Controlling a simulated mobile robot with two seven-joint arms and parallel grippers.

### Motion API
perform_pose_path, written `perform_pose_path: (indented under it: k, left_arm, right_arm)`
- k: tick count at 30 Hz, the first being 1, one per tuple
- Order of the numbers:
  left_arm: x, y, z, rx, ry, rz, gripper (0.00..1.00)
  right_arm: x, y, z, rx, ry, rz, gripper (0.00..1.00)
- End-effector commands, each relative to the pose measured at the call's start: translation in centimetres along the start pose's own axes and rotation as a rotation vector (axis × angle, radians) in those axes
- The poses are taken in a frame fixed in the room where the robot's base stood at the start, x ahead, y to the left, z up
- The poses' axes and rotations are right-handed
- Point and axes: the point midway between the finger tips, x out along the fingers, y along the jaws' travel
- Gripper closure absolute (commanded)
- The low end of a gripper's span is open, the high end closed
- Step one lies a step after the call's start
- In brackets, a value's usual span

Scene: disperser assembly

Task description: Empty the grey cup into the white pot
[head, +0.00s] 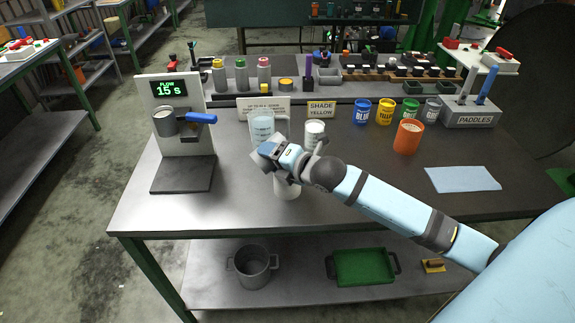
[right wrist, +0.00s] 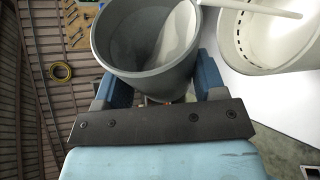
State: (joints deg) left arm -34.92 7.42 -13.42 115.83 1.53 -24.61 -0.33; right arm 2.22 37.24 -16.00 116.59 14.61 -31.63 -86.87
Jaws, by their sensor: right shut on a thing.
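My right gripper (head: 270,151) is shut on the grey cup (right wrist: 143,58), which shows between its two fingers in the right wrist view. The cup's mouth is open to that camera, and pale grey-white contents lie inside toward its right side. The white pot (right wrist: 236,50) is just right of the cup in that view, with a pale stick across its opening. In the head view a white vessel (head: 288,189), likely the pot, shows below the gripper, which hides part of it. I cannot make out the grey cup there. My left gripper is not in view.
A clear beaker (head: 262,127) of bluish liquid and a white cup (head: 315,132) stand behind the gripper. An orange cup (head: 408,136) and labelled colour cans (head: 385,111) are to the right. The flow stand (head: 182,135) is at the left. The bench's front left is clear.

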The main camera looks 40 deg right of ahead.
Motion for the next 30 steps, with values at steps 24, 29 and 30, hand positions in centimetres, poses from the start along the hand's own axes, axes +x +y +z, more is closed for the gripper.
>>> perform_pose_path:
  k: [24, 29, 30]
  left_arm:
    - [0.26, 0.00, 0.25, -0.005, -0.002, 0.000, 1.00]
    - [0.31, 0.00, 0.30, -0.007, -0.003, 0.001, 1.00]
    - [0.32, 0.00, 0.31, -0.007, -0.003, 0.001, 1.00]
  right_arm:
    - [-0.09, 0.23, 0.15, 0.040, 0.005, 0.017, 0.64]
    - [-0.10, 0.26, 0.17, 0.047, 0.006, 0.020, 0.64]
    - [-0.10, 0.27, 0.18, 0.049, 0.006, 0.021, 0.64]
